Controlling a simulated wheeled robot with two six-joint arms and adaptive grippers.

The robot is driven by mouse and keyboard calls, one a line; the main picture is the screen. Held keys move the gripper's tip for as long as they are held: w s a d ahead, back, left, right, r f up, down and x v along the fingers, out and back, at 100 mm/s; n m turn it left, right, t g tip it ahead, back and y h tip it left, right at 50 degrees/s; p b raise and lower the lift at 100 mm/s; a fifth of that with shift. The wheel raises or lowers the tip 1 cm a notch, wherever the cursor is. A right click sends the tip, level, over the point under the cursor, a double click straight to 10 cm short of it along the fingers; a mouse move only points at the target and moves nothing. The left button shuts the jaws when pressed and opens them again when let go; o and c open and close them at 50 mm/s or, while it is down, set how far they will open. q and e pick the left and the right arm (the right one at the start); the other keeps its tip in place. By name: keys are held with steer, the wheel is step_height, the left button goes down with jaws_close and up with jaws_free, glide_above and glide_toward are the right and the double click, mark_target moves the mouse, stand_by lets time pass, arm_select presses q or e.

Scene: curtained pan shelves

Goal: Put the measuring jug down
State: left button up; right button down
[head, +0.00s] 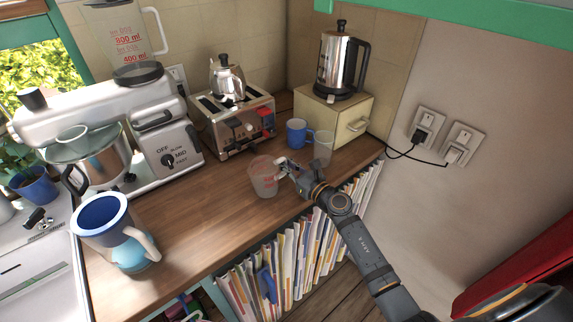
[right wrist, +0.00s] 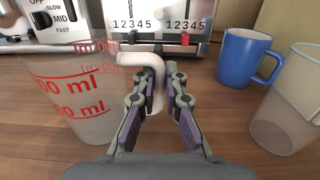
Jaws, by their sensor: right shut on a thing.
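The measuring jug (head: 264,179) is a small clear cup with a pale handle, upright at the wooden counter in front of the toaster. In the right wrist view the measuring jug (right wrist: 75,98) shows red ml marks at the left. My right gripper (head: 286,168) comes in from the right and is shut on the jug's handle; the fingers (right wrist: 158,105) sit either side of the white handle in the right wrist view. Whether the jug's base touches the counter or is slightly above it, I cannot tell. My left gripper is not in view.
A blue mug (head: 297,133) and a clear cup (head: 323,148) stand just right of the jug. The toaster (head: 235,128) is behind it, the stand mixer (head: 110,140) at left. A blue-white pitcher (head: 112,232) stands front left. The counter (head: 205,200) between is clear.

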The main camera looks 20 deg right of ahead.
steer(key=shift+f, duration=0.1)
steer(key=c, duration=1.4)
jaws_free()
steer(key=shift+o, duration=0.2)
steer(key=c, duration=0.4)
steer(key=shift+s, duration=0.15)
steer(key=shift+v, duration=1.4)
step_height(320, 180, up, 12)
steer(key=p, duration=1.1)
